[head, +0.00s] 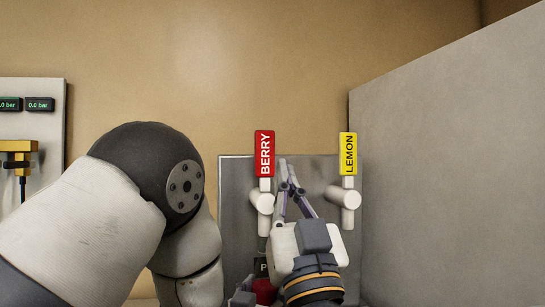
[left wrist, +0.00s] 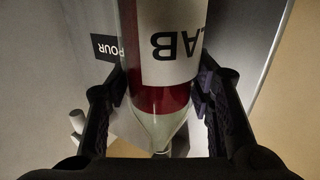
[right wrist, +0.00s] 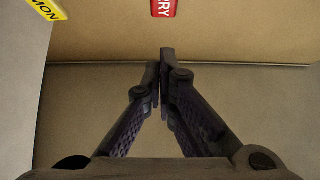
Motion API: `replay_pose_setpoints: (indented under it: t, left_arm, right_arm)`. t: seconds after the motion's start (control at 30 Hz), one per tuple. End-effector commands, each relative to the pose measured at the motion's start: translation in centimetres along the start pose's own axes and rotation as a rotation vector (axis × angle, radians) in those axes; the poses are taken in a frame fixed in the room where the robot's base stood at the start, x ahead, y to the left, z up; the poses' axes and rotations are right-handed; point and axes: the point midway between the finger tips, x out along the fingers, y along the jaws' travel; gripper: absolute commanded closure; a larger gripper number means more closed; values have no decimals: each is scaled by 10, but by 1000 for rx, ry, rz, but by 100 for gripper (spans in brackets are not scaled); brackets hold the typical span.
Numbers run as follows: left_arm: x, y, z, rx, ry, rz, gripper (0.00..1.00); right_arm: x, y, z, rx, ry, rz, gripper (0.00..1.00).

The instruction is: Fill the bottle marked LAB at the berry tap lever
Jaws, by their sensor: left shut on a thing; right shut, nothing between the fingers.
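The bottle marked LAB (left wrist: 170,45) fills the middle of the left wrist view, its label upside down there. Red liquid shows up to its shoulder, and the neck is clear. My left gripper (left wrist: 160,88) is shut around it. In the head view the bottle's red part (head: 263,288) shows low, below the berry tap, mostly hidden. The red berry tap lever (head: 264,154) stands upright; its tag also shows in the right wrist view (right wrist: 163,8). My right gripper (head: 288,186) is shut and empty, just right of the berry tap, apart from its tag.
The yellow lemon tap lever (head: 348,154) stands upright to the right of my right gripper. Both taps are before a grey metal panel (head: 235,205). A dark POUR label (left wrist: 107,47) is beside the bottle. A grey wall (head: 450,150) closes off the right side.

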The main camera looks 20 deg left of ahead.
Motion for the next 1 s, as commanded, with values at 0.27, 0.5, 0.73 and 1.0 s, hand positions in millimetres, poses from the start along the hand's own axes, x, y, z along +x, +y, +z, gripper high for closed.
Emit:
replay_pose_setpoints:
  t: [0.27,0.5,0.73,1.0]
  left_arm:
    - [0,0,-2,0,5,0,93]
    - [0,0,-2,0,5,0,93]
    - [0,0,-2,0,5,0,93]
    - [0,0,-2,0,5,0,93]
  right_arm:
    - [60,-1,-1,0,3,0,100]
    - [92,-1,19,1,0,1,100]
    - [101,-1,27,0,0,0,100]
    - [101,0,28,0,0,-1,100]
